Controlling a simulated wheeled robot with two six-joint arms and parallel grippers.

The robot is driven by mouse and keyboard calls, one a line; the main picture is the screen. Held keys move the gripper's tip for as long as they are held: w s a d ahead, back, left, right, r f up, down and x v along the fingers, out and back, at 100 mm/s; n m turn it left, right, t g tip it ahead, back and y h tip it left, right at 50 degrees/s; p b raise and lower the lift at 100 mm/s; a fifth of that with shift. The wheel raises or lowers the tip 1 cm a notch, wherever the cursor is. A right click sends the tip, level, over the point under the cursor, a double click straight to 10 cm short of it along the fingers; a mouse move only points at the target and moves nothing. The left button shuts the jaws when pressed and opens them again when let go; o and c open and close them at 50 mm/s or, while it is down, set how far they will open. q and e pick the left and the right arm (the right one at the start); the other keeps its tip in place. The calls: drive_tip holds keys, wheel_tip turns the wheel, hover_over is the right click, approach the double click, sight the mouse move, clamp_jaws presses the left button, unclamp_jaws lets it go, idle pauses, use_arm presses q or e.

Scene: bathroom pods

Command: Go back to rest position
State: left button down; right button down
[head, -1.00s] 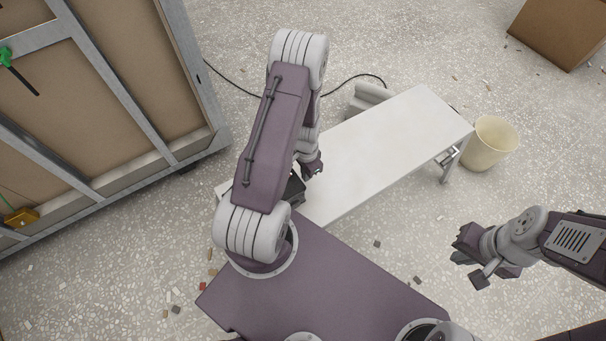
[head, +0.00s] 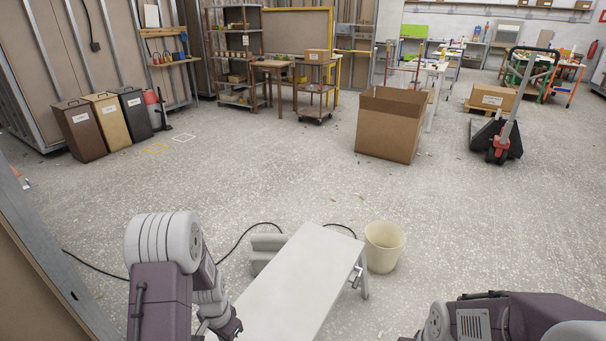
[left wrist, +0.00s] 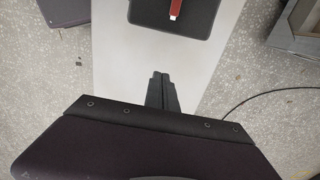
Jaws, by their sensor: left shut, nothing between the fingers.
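My left arm comes in at the lower left of the head view, its gripper (head: 230,328) low over the near left edge of the white bench (head: 297,280). In the left wrist view, the two dark fingers (left wrist: 160,78) are pressed together with nothing between them. They point along the pale bench top (left wrist: 115,62). My right arm's pale wrist joint shows at the bottom right of the head view; its gripper is cut off below the picture.
A black flat object (left wrist: 150,18) with a red and white piece (left wrist: 178,14) lies on the bench. A cream bucket (head: 384,248) stands right of it. A large open cardboard box (head: 388,135), bins (head: 103,122) and a pallet jack (head: 500,140) stand farther back. The middle floor is clear.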

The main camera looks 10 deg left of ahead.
use_arm(q)
drive_tip(key=w+d+r+m+t, duration=0.1)
drive_tip(key=w+d+r+t, duration=0.2)
drive_tip(key=r, duration=0.4)
drive_tip(key=s+d+r+n, duration=0.1)
drive_tip(key=s+d+r, duration=0.3)
drive_tip(key=d+r, duration=0.25)
drive_tip(key=s+n+g, duration=0.2)
drive_tip(key=s+n, duration=0.2)
drive_tip(key=s, duration=0.3)
wheel_tip(320, 180, up, 14)
drive_tip(key=p, duration=1.4)
drive_tip(key=shift+w+r+n, duration=0.15)
drive_tip(key=shift+w+n, duration=0.1)
drive_tip(key=shift+n, duration=0.05)
